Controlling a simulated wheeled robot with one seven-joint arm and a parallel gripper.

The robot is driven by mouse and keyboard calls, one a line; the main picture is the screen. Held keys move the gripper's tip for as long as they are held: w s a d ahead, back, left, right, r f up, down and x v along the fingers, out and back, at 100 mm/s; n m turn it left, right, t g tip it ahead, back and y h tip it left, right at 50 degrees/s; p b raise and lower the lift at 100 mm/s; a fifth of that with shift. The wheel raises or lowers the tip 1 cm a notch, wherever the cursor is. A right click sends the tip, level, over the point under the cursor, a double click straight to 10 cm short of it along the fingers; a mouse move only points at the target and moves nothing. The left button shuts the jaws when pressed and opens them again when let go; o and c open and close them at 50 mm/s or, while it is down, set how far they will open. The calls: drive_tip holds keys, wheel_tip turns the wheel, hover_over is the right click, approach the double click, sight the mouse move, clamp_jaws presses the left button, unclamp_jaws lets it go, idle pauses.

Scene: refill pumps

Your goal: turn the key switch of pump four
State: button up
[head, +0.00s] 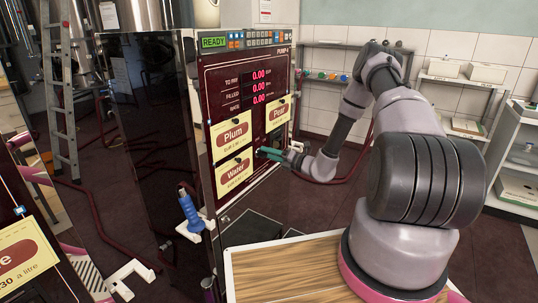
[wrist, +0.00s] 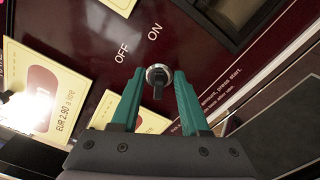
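Pump four (head: 225,80) is a dark red panel marked PUMP 4 with a green READY display, red number readouts and yellow labels, Plum, Water and a partly covered one. The key switch (wrist: 158,76) shows in the wrist view as a round silver collar with a black key grip, below the printed words OFF and ON. My gripper (wrist: 156,82) has two teal fingers, open, one on each side of the key with gaps visible on both sides. In the head view my gripper (head: 268,153) is at the panel beside the Water label, and the key switch cannot be made out there.
A wooden-topped surface (head: 285,268) lies beneath my arm. Another pump's yellow label (head: 22,260) is at lower left. A ladder (head: 58,90) stands behind; shelves (head: 515,150) are at right.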

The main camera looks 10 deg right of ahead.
drive_tip(key=v, duration=1.1)
drive_tip(key=shift+w, duration=0.1)
drive_tip(key=s+a+r+n+g, duration=0.35)
drive_tip(key=r+n, duration=0.25)
drive_tip(key=r, duration=0.2)
drive_tip(key=s+a+r+n+g, duration=0.3)
drive_tip(key=s+r+n+g, duration=0.1)
drive_tip(key=r+n, duration=0.3)
drive_tip(key=s+a+r+n+g, duration=0.35)
drive_tip(key=r+n, duration=0.25)
drive_tip(key=r, duration=0.2)
drive_tip(key=s+d+r+n+t+h, duration=0.2)
drive_tip(key=s+r+n+h, duration=0.3)
drive_tip(key=s+r+n, duration=0.3)
drive_tip(key=s+d+r+n+t+h, duration=0.3)
drive_tip(key=s+d+r+n+h, duration=0.2)
drive_tip(key=s+r+n, duration=0.3)
drive_tip(key=s+r, duration=0.2)
drive_tip(key=s, duration=0.1)
drive_tip(key=shift+h, duration=0.4)
